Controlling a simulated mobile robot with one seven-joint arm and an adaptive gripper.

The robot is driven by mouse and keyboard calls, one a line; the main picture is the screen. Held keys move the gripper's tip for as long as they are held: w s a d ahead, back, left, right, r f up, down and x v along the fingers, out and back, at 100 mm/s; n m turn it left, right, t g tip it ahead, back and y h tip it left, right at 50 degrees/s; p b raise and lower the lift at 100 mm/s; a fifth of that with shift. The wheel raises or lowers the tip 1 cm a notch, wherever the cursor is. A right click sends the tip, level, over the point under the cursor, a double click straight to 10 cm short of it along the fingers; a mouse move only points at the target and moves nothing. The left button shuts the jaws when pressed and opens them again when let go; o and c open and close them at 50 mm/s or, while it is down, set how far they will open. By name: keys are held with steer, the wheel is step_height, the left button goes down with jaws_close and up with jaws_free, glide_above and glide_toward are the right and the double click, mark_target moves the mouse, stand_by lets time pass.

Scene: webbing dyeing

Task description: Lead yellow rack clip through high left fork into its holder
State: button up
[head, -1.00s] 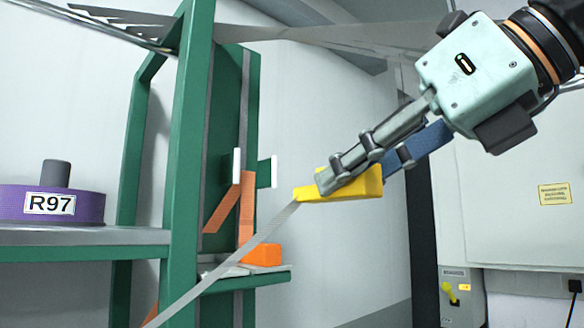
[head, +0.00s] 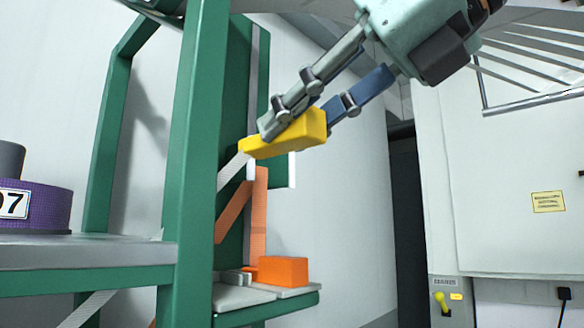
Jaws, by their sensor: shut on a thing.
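My gripper (head: 296,122) is shut on the yellow rack clip (head: 290,136), in the upper middle of the head view. The grey finger lies across the clip's near side; the blue finger is partly hidden behind it. Grey webbing (head: 232,173) runs from the clip's left end down and left, behind the green post. A pale upright fork (head: 292,169) on the green rack shows just below and behind the clip. I cannot tell whether the webbing lies between its prongs. A grey bracket (head: 236,278) on the small shelf may be a holder; its slot is unclear.
An orange clip (head: 283,271) with orange webbing (head: 259,215) sits on the small grey shelf (head: 240,297). The green rack post (head: 197,150) stands close on the left. A purple roll (head: 45,205) rests on the left shelf.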

steer(key=shift+w+a+r+p, duration=0.3)
steer(key=shift+w+a+r, duration=0.2)
steer(key=shift+w+a, duration=0.2)
steer(key=shift+w+a+r+p, duration=0.35)
steer(key=shift+w+a+r, duration=0.25)
steer(key=shift+a, duration=0.25)
steer(key=shift+w+a+r+p, duration=0.3)
steer(key=shift+w+a+r, duration=0.15)
steer(key=shift+w+a, duration=1.15)
steer(key=shift+a, duration=0.3)
glide_above(235, 295)
steer(key=shift+f, duration=2.75)
step_height(235, 295, down, 13)
steer(key=b, duration=1)
steer(key=o, duration=1.2)
steer(key=shift+w, duration=0.1)
steer(key=shift+o, duration=0.2)
